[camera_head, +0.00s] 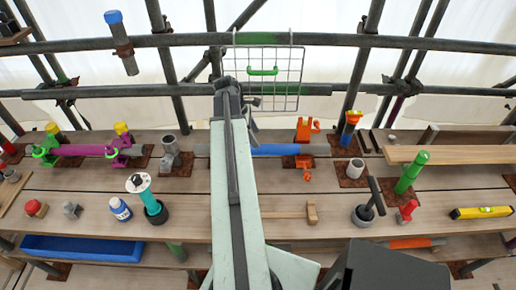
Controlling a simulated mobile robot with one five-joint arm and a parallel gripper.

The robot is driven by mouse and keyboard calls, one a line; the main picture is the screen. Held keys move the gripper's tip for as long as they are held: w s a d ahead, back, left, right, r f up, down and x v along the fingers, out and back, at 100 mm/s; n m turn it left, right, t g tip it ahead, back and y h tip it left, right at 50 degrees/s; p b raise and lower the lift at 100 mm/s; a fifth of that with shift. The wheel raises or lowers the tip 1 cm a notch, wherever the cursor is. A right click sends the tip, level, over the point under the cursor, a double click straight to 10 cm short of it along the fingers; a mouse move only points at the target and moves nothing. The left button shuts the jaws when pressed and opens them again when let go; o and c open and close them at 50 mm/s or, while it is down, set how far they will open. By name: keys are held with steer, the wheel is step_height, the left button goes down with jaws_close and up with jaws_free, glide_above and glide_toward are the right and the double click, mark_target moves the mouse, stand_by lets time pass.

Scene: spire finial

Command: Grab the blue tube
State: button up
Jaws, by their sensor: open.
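The blue tube (278,150) lies level on the upper shelf, just right of my arm. Its left part is hidden behind my arm. My gripper (252,103) is small and dark at the far end of my arm, in front of the wire basket. It appears above the blue tube in the picture, apart from it, open and with nothing seen in it.
A wire basket (290,88) hangs from the scaffold pipes (330,40) behind my gripper.

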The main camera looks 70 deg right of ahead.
mark_target(261, 148)
steer(key=b+x, duration=0.2)
steer(key=shift+f, duration=0.35)
steer(key=b+x, duration=0.5)
steer(key=shift+a+f, duration=0.15)
steer(key=shift+f, duration=0.05)
steer(key=shift+r, duration=0.2)
jaws_close()
